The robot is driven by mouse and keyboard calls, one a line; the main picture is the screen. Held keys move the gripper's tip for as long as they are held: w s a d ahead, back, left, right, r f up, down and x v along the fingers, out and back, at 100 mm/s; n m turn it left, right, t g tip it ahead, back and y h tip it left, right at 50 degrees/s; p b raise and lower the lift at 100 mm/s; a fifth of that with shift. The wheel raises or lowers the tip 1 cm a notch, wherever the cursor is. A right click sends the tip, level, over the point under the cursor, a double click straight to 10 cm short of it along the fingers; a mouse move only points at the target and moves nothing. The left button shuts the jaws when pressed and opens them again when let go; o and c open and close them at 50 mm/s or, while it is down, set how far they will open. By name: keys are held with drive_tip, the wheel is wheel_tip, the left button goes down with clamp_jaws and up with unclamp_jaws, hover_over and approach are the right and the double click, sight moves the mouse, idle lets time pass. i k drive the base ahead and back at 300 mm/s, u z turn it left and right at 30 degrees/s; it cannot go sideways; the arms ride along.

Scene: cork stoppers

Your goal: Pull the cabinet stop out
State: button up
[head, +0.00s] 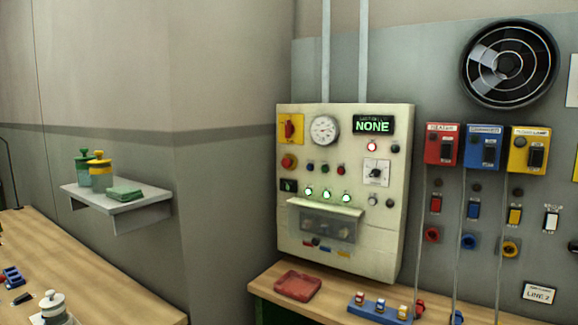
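The cream control cabinet (394,225) hangs on the wall right of centre in the head view, above a wooden bench. A round red button (289,162) on a yellowish surround, which looks like the cabinet stop, sits at the left edge of its front. It is too small to tell whether it is pressed in or out. Above it is a red rotary handle on a yellow plate (290,129). A display (373,126) reads "NONE" in green. My gripper is not in view.
Below the cabinet, a red tray (298,286) and a blue block with several small pieces (378,307) lie on the bench (334,302). Red, blue and yellow boxes (484,146) hang to the right. A wall shelf (120,203) juts out at left. Nothing blocks the view of the cabinet front.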

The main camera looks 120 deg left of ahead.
sight(285, 163)
drive_tip(key=u, duration=4.15)
drive_tip(key=i, duration=1.15)
drive_tip(key=u, duration=0.3)
